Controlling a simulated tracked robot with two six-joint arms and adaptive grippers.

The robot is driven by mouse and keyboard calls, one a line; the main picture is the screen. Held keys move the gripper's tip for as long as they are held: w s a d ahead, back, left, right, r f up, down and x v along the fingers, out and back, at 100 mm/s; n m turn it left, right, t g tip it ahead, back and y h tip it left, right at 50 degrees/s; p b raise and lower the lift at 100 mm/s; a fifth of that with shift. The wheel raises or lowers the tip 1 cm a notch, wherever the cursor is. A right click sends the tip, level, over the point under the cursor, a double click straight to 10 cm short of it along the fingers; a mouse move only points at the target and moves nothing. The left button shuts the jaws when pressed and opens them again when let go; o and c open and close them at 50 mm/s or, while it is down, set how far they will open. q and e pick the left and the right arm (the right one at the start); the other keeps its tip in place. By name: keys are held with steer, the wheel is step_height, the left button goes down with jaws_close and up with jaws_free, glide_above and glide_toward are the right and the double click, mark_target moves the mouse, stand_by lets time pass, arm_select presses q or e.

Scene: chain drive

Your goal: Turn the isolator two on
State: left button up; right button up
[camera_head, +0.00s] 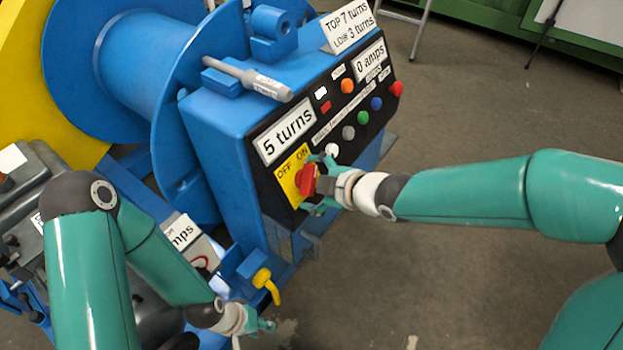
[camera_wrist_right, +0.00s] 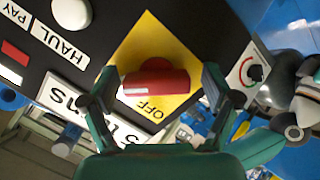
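A red rotary switch knob (camera_head: 307,179) sits on a yellow plate (camera_head: 287,185) marked OFF and ON, at the lower left of the black control panel. No label naming it isolator two is readable. My right gripper (camera_head: 322,182) is at this knob. In the right wrist view the red knob (camera_wrist_right: 156,83) lies between the two spread fingers of the right gripper (camera_wrist_right: 158,95), with a gap showing on both sides. The word OFF shows beside the knob; ON is hidden there. My left gripper (camera_head: 268,326) is low in the head view; its opening is unclear.
The black panel (camera_head: 350,133) carries several coloured buttons and a "5 turns" display (camera_head: 286,135). A blue reel (camera_head: 160,60) stands behind. A yellow hooked handle (camera_head: 267,284) is just above my left gripper. Open floor (camera_head: 470,250) lies to the right.

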steer(key=shift+r, duration=0.2)
steer(key=shift+s+d+r, duration=0.25)
steer(key=shift+r, duration=0.05)
steer(key=v, duration=1)
steer(key=shift+s+d, duration=0.25)
steer(key=shift+s, duration=0.1)
stand_by(0.5)
